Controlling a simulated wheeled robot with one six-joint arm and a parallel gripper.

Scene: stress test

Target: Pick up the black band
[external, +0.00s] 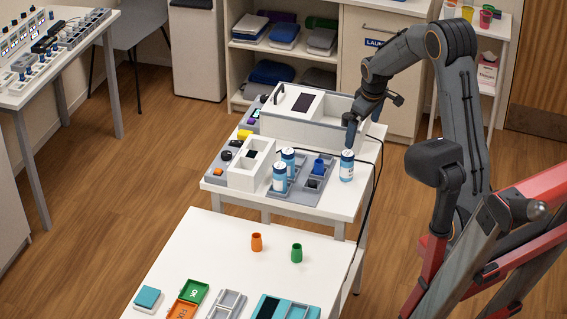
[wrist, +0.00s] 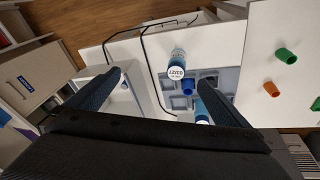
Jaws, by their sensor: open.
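I cannot identify the black band for certain. A small dark item (external: 252,154) sits in the white open box on the far table, and another dark item (external: 312,184) lies in a compartment of the grey tray. My gripper (external: 351,125) is above the right part of the far table, by the larger white bin. The gripper body hides the lower middle of that view.
Blue-and-white cans (external: 347,165) stand on and beside the grey tray (external: 293,193), with a blue cup (external: 318,167) in it. A black cable runs over the table's right side. Orange (external: 257,242) and green (external: 297,253) cups stand on the near table.

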